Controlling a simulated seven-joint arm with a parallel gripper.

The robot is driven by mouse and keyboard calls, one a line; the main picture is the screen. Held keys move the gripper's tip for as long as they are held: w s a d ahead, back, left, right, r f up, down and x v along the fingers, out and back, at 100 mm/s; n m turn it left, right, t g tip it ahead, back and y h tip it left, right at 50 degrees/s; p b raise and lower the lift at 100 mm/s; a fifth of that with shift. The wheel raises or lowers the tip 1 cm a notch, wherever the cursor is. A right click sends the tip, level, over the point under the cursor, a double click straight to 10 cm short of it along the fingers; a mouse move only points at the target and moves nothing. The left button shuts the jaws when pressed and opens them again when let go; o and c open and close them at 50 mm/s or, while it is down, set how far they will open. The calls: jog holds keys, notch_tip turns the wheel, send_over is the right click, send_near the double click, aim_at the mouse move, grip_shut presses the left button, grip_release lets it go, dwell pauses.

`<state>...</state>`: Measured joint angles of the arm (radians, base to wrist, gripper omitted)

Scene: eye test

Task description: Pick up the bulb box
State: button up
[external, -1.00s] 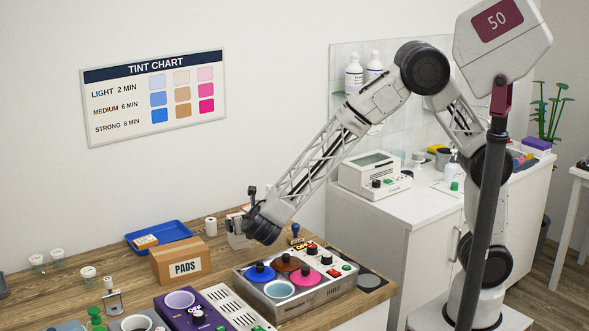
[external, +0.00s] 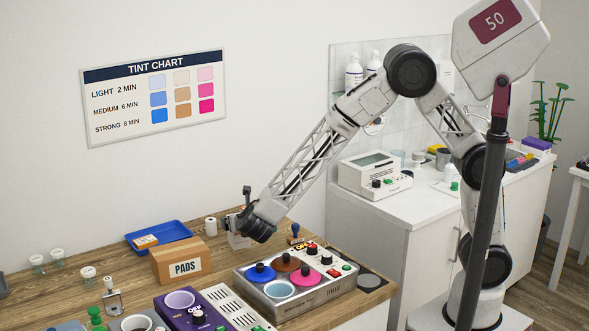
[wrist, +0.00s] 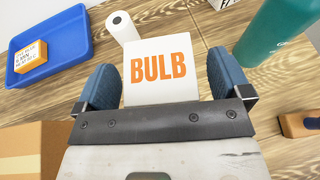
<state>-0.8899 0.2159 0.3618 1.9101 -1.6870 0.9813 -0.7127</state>
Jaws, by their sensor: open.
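The bulb box (wrist: 160,88) is white with orange "BULB" lettering on its top. In the wrist view it lies between the two blue fingers of my gripper (wrist: 164,80), which is open, with narrow gaps at both sides. The box's lower part is hidden by the gripper's body in that view. In the external view, the box (external: 236,241) stands on the wooden table behind the cardboard pads box, partly covered by my gripper's end.
A blue tray (wrist: 62,38) with a small orange box (wrist: 27,58) lies left. A white roll (wrist: 121,27) stands just behind the bulb box. A teal bottle (wrist: 280,35) is close at right. The pads box (external: 180,262) and a heater with pots (external: 300,300) are nearby.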

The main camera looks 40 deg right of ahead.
jog(key=shift+w+d+f, duration=0.1)
jog(key=shift+w+f, duration=0.1)
jog(key=shift+w, duration=0.25)
jog(key=c, duration=1)
jog(key=shift+r, duration=0.1)
jog(key=shift+r, duration=4.95)
